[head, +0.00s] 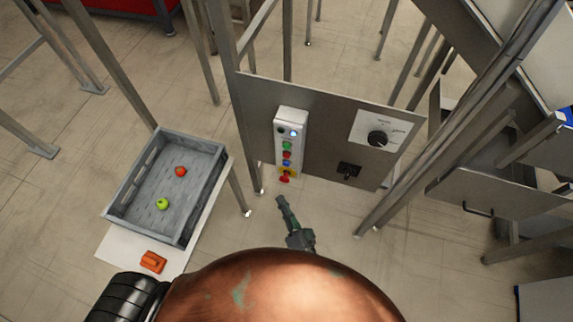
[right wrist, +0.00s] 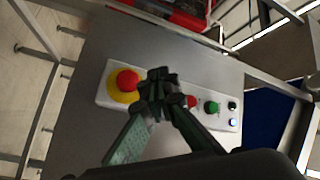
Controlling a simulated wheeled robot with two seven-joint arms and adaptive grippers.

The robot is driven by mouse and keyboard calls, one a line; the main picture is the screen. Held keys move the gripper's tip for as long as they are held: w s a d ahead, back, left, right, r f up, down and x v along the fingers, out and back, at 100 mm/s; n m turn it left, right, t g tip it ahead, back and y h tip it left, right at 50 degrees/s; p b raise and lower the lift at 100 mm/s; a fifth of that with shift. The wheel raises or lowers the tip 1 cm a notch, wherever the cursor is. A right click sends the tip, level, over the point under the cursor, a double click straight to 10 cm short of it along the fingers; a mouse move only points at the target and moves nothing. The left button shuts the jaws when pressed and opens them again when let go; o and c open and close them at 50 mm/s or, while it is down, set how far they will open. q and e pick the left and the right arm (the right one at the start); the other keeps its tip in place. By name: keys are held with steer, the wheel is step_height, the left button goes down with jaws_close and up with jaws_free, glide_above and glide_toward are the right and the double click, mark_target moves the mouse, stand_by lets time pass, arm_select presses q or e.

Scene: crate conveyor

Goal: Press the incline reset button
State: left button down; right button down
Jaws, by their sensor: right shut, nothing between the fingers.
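A white button box (head: 291,130) is fixed to a grey metal panel. It carries a lit button (head: 293,133), a dark one (head: 281,131), then a green (head: 287,146), a red (head: 286,154) and a blue button (head: 286,163), with a red mushroom button on yellow (head: 286,176) at the lower end. The labels are too small to read. My right gripper (head: 280,203) is shut and empty, just below the box. In the right wrist view its fingertips (right wrist: 157,82) lie over the box between the mushroom button (right wrist: 127,79) and the red button (right wrist: 191,101), hiding the blue one. Contact cannot be told.
The panel (head: 330,130) also bears a rotary dial (head: 377,138) and a black switch (head: 349,170). At left, a grey crate (head: 122,180) holds a red fruit (head: 180,171) and a green fruit (head: 163,204). An orange object (head: 153,262) lies beside it. Metal posts surround the panel.

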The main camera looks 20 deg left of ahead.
mark_target(286, 165)
arm_select(q)
steer(key=shift+s+f, duration=0.1)
steer(key=shift+f, duration=0.1)
arm_select(e)
steer(key=shift+m+t+y, duration=0.4)
steer(key=shift+y, duration=0.1)
steer(key=r, duration=0.1)
steer(key=a+r, duration=0.1)
steer(key=r, duration=0.1)
steer(key=s+r, duration=0.1)
steer(key=r, duration=0.1)
steer(key=shift+a, duration=0.4)
steer(key=shift+w, duration=0.1)
